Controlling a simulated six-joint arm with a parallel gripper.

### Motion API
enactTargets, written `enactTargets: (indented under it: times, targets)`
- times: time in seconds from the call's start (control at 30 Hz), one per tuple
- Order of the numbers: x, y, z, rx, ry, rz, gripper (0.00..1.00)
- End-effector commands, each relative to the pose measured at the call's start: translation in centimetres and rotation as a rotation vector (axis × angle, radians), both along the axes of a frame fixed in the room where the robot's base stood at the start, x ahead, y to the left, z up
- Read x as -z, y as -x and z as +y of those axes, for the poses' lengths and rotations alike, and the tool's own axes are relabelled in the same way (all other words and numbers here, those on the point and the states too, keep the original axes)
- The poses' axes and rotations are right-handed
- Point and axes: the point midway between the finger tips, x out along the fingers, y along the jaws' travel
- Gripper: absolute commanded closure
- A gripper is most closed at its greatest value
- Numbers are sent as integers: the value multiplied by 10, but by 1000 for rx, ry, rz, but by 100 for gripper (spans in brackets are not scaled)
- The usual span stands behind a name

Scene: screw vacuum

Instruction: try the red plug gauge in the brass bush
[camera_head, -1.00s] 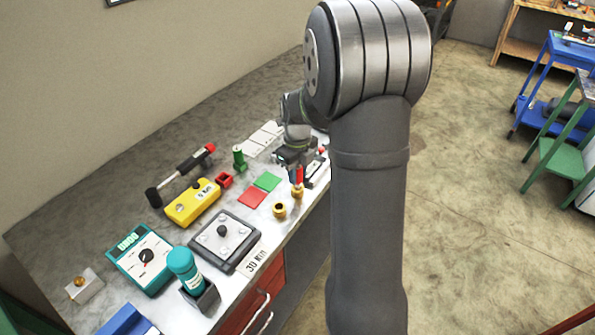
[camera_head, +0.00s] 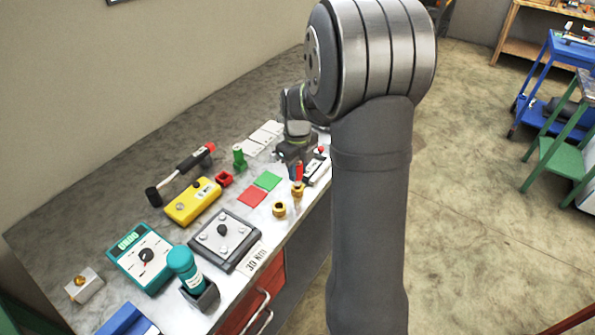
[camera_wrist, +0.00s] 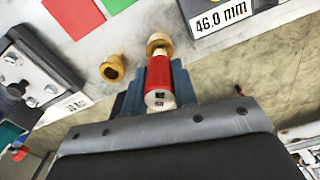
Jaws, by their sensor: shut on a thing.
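My gripper (camera_wrist: 158,88) is shut on the red plug gauge (camera_wrist: 161,76), whose marked end faces the wrist camera. The gauge also shows as a small red upright piece in the head view (camera_head: 299,170). A brass bush (camera_wrist: 158,40) lies just beyond the gauge's far end, in line with it; it also shows below the gauge in the head view (camera_head: 297,190). I cannot tell whether the gauge tip is inside it. A second brass bush (camera_wrist: 113,68) with an open bore stands to the left, apart from the gauge. In the head view, my gripper (camera_head: 297,163) is partly hidden.
Red (camera_head: 252,197) and green (camera_head: 267,180) pads lie beside the bushes. A block labelled 46.0 mm (camera_wrist: 218,17) is close to the right in the wrist view. A dark plate with a knob (camera_head: 225,240) stands nearer. The bench's front edge runs close by the bushes.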

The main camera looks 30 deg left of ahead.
Motion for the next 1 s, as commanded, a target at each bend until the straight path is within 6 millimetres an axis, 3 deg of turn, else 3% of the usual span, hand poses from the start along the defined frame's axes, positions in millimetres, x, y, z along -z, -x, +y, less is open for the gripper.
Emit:
enactTargets:
  times: [1.0]
  targets:
    - [-48,0,0,0,0,0,99]
